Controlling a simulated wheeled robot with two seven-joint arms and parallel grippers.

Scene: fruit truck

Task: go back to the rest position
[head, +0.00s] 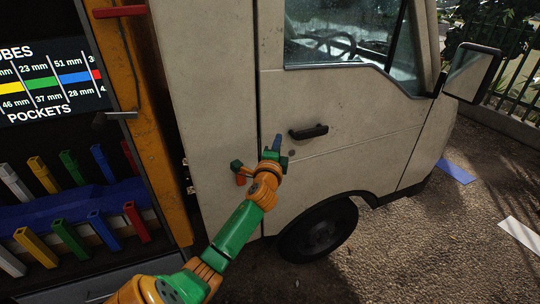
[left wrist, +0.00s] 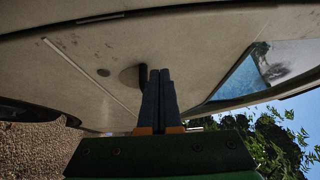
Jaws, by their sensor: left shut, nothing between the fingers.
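My left arm (head: 238,228), green and orange, reaches up from the bottom of the head view to the side of the cream truck. My left gripper (head: 277,143) is at the door, just left of the black door handle (head: 308,131). Its dark fingers (left wrist: 161,88) are together with nothing between them, and the left wrist view shows them pointing at the door panel (left wrist: 215,62). I cannot tell whether the fingertips touch the door. My right gripper is not in view.
At the left, a rack (head: 75,195) holds several coloured tubes under a sign (head: 50,82). An orange post (head: 150,130) stands beside it. The truck's wheel (head: 320,228) and mirror (head: 470,72) stick out at right. Open gravel (head: 440,260) lies at lower right, with blue and white flat pieces.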

